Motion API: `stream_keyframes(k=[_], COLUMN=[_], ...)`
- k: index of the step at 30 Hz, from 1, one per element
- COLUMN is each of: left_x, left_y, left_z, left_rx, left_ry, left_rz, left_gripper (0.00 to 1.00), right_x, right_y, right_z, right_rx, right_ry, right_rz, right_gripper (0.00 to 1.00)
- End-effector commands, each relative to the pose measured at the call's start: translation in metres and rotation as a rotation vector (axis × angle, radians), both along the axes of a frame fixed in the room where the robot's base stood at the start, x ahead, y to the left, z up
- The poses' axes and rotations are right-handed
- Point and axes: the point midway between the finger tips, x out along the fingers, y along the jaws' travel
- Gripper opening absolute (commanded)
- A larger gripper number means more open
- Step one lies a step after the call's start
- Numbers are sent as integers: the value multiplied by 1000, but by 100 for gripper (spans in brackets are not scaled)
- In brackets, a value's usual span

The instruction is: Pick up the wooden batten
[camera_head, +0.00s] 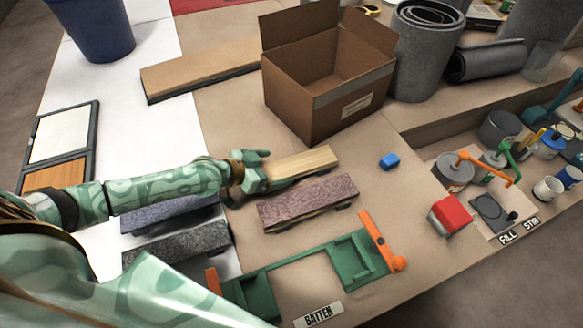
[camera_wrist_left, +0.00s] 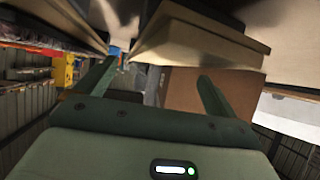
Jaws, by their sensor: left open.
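The wooden batten (camera_head: 308,162) is a pale wood bar lying on a low support on the bench, just behind a purple-brown rough block. My left gripper (camera_head: 258,170) is at the batten's left end, its jaws small and partly hidden in the head view. In the left wrist view its two green fingers (camera_wrist_left: 158,88) stand apart with nothing clasped between them. A pale block (camera_wrist_left: 195,42), probably the batten, shows beyond the fingertips. I cannot tell whether the fingers touch it. My right gripper is not in view.
A green fixture with orange handles (camera_head: 355,262) stands in front, near a BATTEN label (camera_head: 318,315). An open cardboard box (camera_head: 318,105) stands behind the batten. Dark rough blocks (camera_head: 178,245) lie left, below my arm.

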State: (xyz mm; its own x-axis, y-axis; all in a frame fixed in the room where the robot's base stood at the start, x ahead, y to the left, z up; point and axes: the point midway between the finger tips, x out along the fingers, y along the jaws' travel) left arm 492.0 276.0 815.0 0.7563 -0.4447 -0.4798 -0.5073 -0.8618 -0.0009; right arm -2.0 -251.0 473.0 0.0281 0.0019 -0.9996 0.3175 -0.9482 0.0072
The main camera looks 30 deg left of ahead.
Motion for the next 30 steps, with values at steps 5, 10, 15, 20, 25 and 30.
stream_keyframes(k=[5,10,15,20,25,30], left_x=[22,33,33,32,33,32], left_y=[-19,-25,-25,-25,-25,-25], left_z=[-12,-19,-18,-18,-17,-16], left_rx=[-4,-1,-1,-1,-2,-2], left_ry=[-1,0,0,0,-1,-1], left_rz=[1,0,0,0,0,0], left_gripper=[94,94,94,55,43,43], right_x=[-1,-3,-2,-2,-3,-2], right_y=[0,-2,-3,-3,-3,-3], right_z=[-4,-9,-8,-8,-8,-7], right_rx=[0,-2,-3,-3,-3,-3], right_ry=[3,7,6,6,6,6], right_rz=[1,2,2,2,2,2], right_gripper=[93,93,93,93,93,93])
